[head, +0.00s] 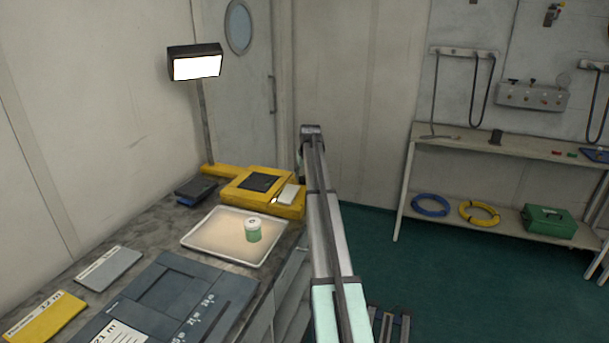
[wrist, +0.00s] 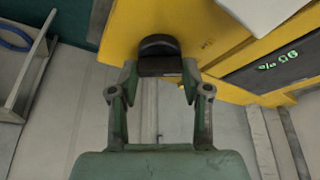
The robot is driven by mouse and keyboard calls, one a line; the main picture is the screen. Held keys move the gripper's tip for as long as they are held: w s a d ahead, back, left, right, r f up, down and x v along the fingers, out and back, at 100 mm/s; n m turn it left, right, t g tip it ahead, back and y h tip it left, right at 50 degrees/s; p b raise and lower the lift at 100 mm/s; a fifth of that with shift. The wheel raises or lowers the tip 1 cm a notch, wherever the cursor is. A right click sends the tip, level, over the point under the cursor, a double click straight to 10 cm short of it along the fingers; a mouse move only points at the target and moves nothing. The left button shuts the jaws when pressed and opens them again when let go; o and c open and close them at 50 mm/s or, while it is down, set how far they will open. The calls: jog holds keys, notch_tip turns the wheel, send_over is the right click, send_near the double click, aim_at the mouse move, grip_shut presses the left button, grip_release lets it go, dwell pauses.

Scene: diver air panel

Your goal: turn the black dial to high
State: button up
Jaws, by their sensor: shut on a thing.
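The black dial (wrist: 158,46) sits on the side of a yellow unit (wrist: 132,18) in the wrist view. My gripper (wrist: 159,72) is shut on the dial, with one fingertip on each side of it. The dial's setting and any high mark cannot be read. In the head view the yellow unit (head: 230,192) stands at the back of the bench, with a dark panel on top. My arm hides the dial and gripper there.
A dark display (wrist: 285,62) with green characters is on the unit. A white tray (head: 205,246) with a green-and-white jar (head: 253,231) lies in front of it. A lamp (head: 196,65) stands behind. A shelf (head: 500,146) is across the room at right; green floor lies between.

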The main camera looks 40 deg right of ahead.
jog(key=m+g+h, duration=0.1)
jog(key=m, duration=0.3)
jog(key=shift+w+a, duration=0.1)
jog(key=m+g+h, duration=0.1)
jog(key=m, duration=0.3)
jog(key=shift+w+b, duration=0.1)
jog(key=shift+b, duration=0.3)
jog(key=m+g, duration=0.1)
jog(key=m, duration=0.3)
jog(key=shift+w+f+m+g+h+b, duration=0.1)
jog(key=shift+m+g+h+b, duration=0.2)
jog(key=shift+g+h+b, duration=0.1)
jog(key=shift+m+g, duration=0.7)
jog(key=shift+m, duration=0.8)
jog(key=o, duration=1.2)
jog(key=shift+c, duration=0.2)
